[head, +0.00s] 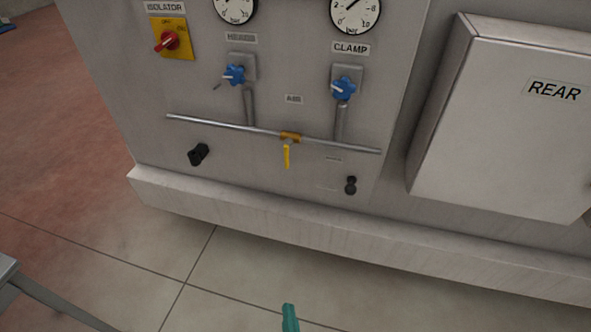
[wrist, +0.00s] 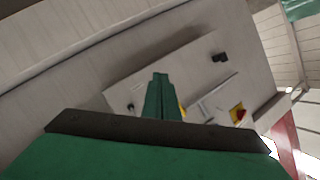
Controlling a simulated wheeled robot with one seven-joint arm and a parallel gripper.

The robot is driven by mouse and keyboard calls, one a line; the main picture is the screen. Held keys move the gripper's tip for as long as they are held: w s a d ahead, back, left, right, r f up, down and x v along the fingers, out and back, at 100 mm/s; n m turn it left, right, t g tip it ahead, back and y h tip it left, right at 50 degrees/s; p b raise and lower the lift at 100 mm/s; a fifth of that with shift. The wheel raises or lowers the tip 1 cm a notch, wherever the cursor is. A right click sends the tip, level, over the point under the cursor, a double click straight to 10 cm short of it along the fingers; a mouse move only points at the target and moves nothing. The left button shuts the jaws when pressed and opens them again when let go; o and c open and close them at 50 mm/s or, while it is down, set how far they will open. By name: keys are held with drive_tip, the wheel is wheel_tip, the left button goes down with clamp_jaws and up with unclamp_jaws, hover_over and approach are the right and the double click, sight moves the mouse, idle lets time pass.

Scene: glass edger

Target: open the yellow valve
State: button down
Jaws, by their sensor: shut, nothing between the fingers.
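The yellow valve (head: 287,154) is a small lever hanging straight down from a brass body (head: 290,137) on a horizontal metal pipe (head: 220,125), low on the grey machine panel. In the head view, the green tip of my gripper (head: 289,315) shows at the bottom edge, below and apart from the valve. In the wrist view, my gripper (wrist: 160,97) has its green fingers together with nothing held. A bit of yellow (wrist: 182,112) shows just behind the fingers there; most of it is hidden.
Two blue knobs (head: 235,75) (head: 343,88) sit above the pipe, under gauges. A red and yellow isolator switch (head: 171,40) is at upper left. Black fittings (head: 199,154) (head: 350,185) flank the valve. A plinth (head: 300,238) juts out below. The tiled floor in front is clear.

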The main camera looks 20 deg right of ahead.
drive_tip(key=w+d+r+m, duration=0.5)
drive_tip(key=w+d, duration=0.2)
drive_tip(key=w, duration=0.3)
drive_tip(key=w+d+r+m+t+y, duration=0.1)
drive_tip(key=w+d+r, duration=0.2)
drive_tip(key=r, duration=0.3)
drive_tip(key=w+d+r+m+t+y, duration=0.1)
drive_tip(key=w+d+r+m, duration=0.1)
drive_tip(key=w+d+r, duration=0.2)
wheel_tip(320, 180, up, 3)
drive_tip(key=shift+d+r+m+t+y, duration=0.2)
drive_tip(key=shift+d+m+t+y, duration=0.1)
drive_tip(key=shift+t, duration=0.1)
drive_tip(key=shift+w, duration=0.1)
approach(288, 155)
drive_tip(key=w+d+f, duration=0.3)
drive_tip(key=d, duration=0.1)
drive_tip(key=w+a, duration=0.3)
drive_tip(key=shift+w+a+r, duration=0.1)
drive_tip(key=shift+w+r, duration=0.05)
